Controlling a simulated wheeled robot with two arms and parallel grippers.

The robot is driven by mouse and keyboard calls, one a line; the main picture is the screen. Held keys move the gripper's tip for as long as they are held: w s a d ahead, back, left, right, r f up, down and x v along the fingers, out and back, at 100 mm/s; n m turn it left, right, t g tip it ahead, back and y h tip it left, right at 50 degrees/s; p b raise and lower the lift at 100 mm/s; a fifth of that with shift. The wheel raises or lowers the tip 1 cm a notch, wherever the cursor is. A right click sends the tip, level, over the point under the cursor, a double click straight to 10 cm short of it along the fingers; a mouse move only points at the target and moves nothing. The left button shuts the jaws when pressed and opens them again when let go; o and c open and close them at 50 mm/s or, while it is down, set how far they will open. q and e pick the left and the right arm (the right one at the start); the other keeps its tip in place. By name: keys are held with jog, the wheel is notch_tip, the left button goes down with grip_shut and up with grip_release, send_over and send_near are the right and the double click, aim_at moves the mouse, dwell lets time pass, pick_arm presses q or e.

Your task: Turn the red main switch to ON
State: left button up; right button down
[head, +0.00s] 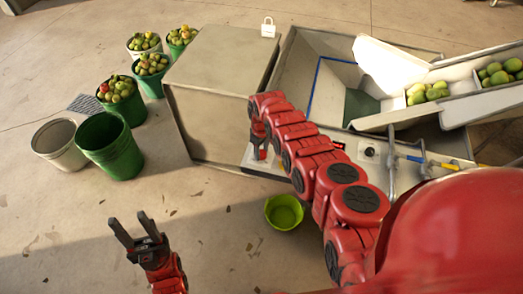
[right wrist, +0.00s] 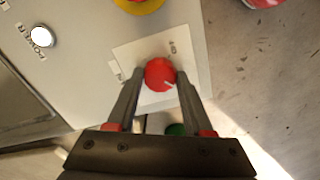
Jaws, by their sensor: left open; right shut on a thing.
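The red main switch (right wrist: 160,74) is a round red knob on a white plate (right wrist: 125,52) with small labels at its top and left in the right wrist view. A short pale mark shows on the knob; I cannot tell clearly which label it points at. My right gripper (right wrist: 158,86) is shut on the knob, one finger on each side. In the head view the right gripper (head: 260,150) is at the control panel on the trailer's near side and hides the knob. My left gripper (head: 134,226) is open and empty above the floor.
A white round power lamp (right wrist: 41,36) and a red button on yellow (right wrist: 142,4) are on the same panel. A lime green bowl (head: 284,212) is on the floor below. Green bins (head: 112,150) and fruit buckets stand left of the grey cabinet (head: 218,80). Floor around my left gripper is clear.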

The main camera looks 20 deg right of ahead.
aim_at(261, 153)
dwell(0.4)
jog(key=shift+c, duration=1.5)
grip_release()
notch_tip(261, 153, up, 6)
jog(key=p, duration=0.3)
notch_tip(261, 153, up, 12)
jog(key=b, duration=0.2)
jog(key=shift+f, duration=0.25)
